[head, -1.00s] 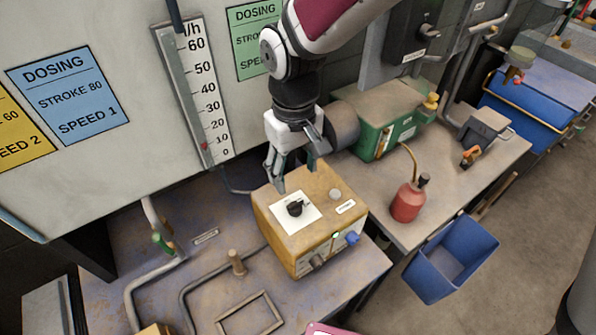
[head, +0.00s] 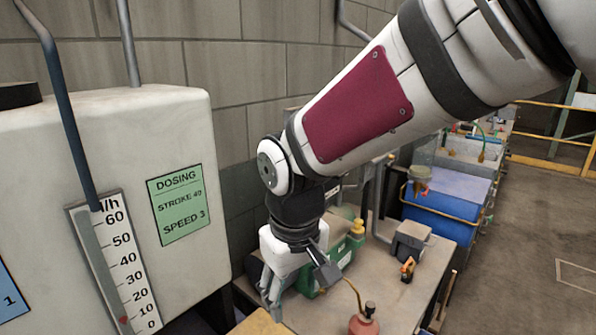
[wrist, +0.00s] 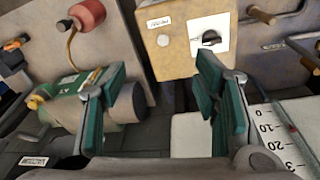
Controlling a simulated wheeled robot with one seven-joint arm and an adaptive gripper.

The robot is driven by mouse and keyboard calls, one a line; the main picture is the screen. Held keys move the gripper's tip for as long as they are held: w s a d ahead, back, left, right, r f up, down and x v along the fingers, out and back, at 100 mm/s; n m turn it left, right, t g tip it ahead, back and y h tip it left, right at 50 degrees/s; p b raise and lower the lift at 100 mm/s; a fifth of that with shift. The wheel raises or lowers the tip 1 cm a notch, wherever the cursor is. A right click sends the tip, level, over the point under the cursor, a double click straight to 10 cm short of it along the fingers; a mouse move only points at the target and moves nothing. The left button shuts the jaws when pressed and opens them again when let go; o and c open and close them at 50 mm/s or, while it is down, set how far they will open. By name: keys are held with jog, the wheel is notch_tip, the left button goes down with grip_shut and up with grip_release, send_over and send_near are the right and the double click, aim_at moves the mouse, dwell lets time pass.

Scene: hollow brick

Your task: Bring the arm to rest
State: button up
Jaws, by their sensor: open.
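My gripper (head: 290,283) hangs down from the arm in the head view, beside the white tank's gauge and above the bench. In the wrist view my gripper (wrist: 160,88) has its two green-padded fingers wide apart with nothing between them. Beyond the fingers is the yellow box (wrist: 182,45) with a black knob (wrist: 210,38) on a white plate. In the head view only the top edge of the yellow box (head: 258,324) shows at the bottom. The gripper touches nothing that I can see.
The white tank (head: 150,130) with its flow gauge (head: 117,262) stands at the left. A green machine (head: 335,262), a red oil can (head: 363,322) and a grey box (head: 411,240) are on the bench at the right. A blue bin (head: 440,212) stands farther back. The floor at right is clear.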

jog(key=s+d+r+m+t, duration=0.2)
jog(key=s+d+r+m, duration=0.1)
jog(key=d, duration=0.7)
jog(key=s+d+r+m+t, duration=0.2)
jog(key=s+d+r+m, duration=0.2)
jog(key=s+d+r, duration=0.2)
jog(key=s+d, duration=0.2)
jog(key=d, duration=0.2)
jog(key=shift+s, duration=0.2)
